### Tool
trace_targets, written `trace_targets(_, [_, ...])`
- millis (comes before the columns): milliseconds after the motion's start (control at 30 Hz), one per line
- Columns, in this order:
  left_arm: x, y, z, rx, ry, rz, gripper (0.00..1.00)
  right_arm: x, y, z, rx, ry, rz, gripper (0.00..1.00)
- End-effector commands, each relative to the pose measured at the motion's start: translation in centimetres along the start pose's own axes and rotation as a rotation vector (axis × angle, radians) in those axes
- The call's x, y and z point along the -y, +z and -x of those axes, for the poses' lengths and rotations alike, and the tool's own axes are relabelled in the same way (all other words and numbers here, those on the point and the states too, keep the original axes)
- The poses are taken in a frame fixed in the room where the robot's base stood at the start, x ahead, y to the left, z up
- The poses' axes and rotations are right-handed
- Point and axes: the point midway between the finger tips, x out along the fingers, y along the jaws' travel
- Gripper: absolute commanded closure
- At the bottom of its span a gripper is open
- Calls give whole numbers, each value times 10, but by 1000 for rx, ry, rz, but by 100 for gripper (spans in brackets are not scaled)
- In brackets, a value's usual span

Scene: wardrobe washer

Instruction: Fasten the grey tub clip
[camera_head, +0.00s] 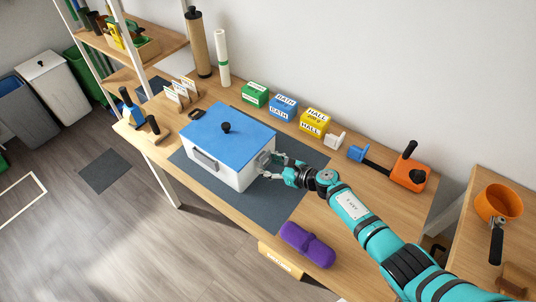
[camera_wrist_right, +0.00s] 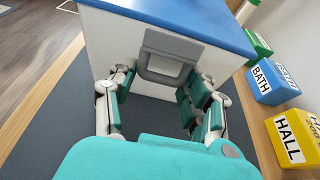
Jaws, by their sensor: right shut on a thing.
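The white tub (camera_head: 238,176) stands on a dark mat, with its blue lid (camera_head: 205,131) on top and a black knob in the lid's middle. It also shows in the wrist view (camera_wrist_right: 120,45). A grey clip (camera_wrist_right: 168,48) sits on the tub's right wall, just under the lid edge. My right gripper (camera_head: 271,164) is at that wall, its fingers on either side of the clip's lower part (camera_wrist_right: 160,82), shut on it. I cannot tell whether the clip is latched. Another grey clip or handle (camera_head: 204,161) is on the front wall. My left gripper is out of view.
Green, blue and yellow boxes (camera_head: 314,122) line the back of the table (camera_head: 225,205). An orange tool (camera_head: 403,173) lies to the right. A purple case (camera_head: 307,244) is near the front edge. The mat (camera_head: 285,205) is bare in front of the tub.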

Motion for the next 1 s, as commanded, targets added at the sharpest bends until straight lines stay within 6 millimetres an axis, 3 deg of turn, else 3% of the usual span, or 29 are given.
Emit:
trace_targets(33, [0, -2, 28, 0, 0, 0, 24, 2, 15, 7, -51, -1, 8, 83])
trace_targets(200, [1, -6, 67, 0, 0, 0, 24, 2, 20, 11, -213, -2, 9, 83])
trace_targets(500, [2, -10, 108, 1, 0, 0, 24, 3, 28, 12, -494, -3, 15, 83])
trace_targets(767, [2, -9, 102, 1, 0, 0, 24, 3, 31, 8, -737, -3, 13, 83])
trace_targets(1000, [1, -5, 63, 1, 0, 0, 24, 2, 34, 5, -942, -4, 7, 83])
